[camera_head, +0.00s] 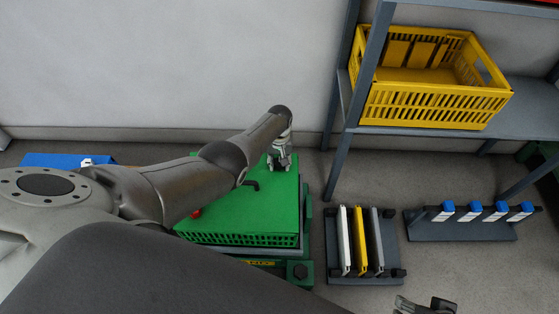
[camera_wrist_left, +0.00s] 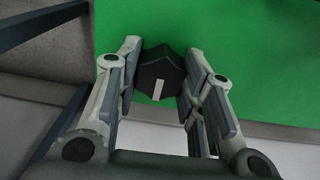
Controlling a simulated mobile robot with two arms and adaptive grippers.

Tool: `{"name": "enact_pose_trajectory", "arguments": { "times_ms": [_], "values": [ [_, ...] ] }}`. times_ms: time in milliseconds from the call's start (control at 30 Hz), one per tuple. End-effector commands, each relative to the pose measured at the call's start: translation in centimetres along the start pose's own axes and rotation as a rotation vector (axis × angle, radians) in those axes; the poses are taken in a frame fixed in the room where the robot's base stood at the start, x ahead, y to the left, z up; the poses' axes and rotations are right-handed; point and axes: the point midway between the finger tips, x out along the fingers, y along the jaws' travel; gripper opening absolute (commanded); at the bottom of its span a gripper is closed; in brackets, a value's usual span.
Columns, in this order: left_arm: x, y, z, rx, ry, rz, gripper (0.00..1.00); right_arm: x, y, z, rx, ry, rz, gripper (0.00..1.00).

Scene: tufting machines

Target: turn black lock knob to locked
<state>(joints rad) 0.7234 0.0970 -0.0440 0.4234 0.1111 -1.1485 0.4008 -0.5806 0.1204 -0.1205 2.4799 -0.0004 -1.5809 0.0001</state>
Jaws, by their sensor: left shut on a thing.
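The black lock knob (camera_wrist_left: 162,66) sits on the green machine top in the left wrist view. It is faceted, with a white mark pointing toward the bottom of that picture. My left gripper (camera_wrist_left: 158,75) has a finger on each side of the knob and is shut on it. In the head view my left gripper (camera_head: 280,162) reaches down at the far right corner of the green machine (camera_head: 270,212); the knob is hidden there. Part of my right gripper (camera_head: 425,305) shows at the bottom edge; its jaw state is unclear.
A black handle (camera_head: 251,184) and a red part (camera_head: 196,213) are on the green top. A grey shelf (camera_head: 352,100) with a yellow crate (camera_head: 430,110) stands behind right. A rack with upright plates (camera_head: 360,240) and a holder with blue-topped items (camera_head: 474,207) are at right.

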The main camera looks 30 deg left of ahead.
Motion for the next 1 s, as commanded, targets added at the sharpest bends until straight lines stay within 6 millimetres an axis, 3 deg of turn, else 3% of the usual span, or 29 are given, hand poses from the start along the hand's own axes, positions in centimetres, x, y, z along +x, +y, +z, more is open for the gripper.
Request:
{"name": "enact_pose_trajectory", "arguments": {
  "times_ms": [333,367,500,1000],
  "values": [
    [-0.03,0.01,-0.03,-0.004,0.001,0.001,0.12,0.0,0.0,-0.01,0.0,0.001,0.0,0.58],
    [-0.03,0.02,-0.03,-0.004,0.001,0.001,0.39,0.0,0.0,-0.01,0.0,0.001,0.0,0.58],
    [-0.02,0.01,-0.03,-0.003,0.0,0.001,0.57,0.0,0.0,-0.01,0.0,0.001,0.0,0.58],
    [-0.49,0.02,-0.09,-0.002,0.001,0.001,0.58,-0.02,0.01,-0.12,0.001,0.004,0.0,0.58]
  ]
}}
